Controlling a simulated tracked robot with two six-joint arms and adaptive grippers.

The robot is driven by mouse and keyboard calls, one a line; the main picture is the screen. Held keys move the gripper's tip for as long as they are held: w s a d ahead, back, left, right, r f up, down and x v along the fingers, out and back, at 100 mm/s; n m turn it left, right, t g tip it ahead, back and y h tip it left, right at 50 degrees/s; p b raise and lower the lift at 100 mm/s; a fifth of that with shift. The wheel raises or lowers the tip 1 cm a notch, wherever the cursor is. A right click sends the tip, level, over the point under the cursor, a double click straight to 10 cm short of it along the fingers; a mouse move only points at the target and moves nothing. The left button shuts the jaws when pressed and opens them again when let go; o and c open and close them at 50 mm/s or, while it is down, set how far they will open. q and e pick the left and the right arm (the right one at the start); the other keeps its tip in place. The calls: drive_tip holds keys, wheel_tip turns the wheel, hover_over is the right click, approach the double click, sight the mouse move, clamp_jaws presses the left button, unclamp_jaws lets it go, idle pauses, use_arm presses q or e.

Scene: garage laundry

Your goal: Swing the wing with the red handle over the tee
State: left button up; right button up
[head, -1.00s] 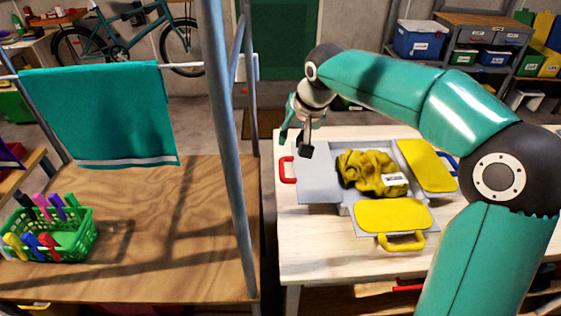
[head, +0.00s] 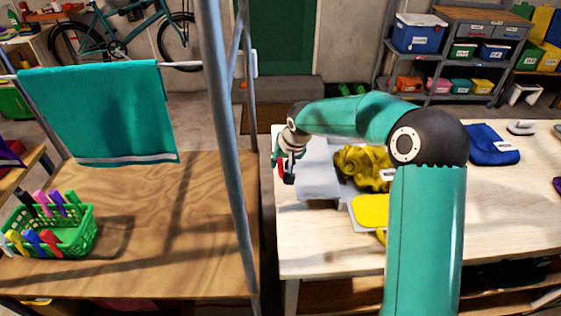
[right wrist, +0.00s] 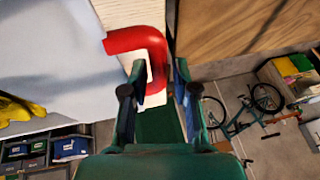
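The grey folding board lies on the pale table (head: 490,225). Its left wing (head: 318,172) is flat grey, with a red handle (head: 281,167) on its left edge; I cannot tell whether this wing is slightly raised. The crumpled yellow tee (head: 363,166) lies right of the wing, partly behind my arm. My right gripper (head: 289,172) is at the red handle. In the right wrist view, the red handle (right wrist: 148,42) runs between the fingers (right wrist: 158,85), which stand apart with a gap beside it. The tee's edge (right wrist: 18,110) shows at left. My left gripper is out of view.
A yellow front flap (head: 370,211) is partly hidden by my arm. A blue folded cloth (head: 490,146) lies at the table's right. A grey rack post (head: 228,150) stands left of the table. A wooden table (head: 150,220) carries a green basket (head: 75,236) of pegs.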

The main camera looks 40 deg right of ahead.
clamp_jaws()
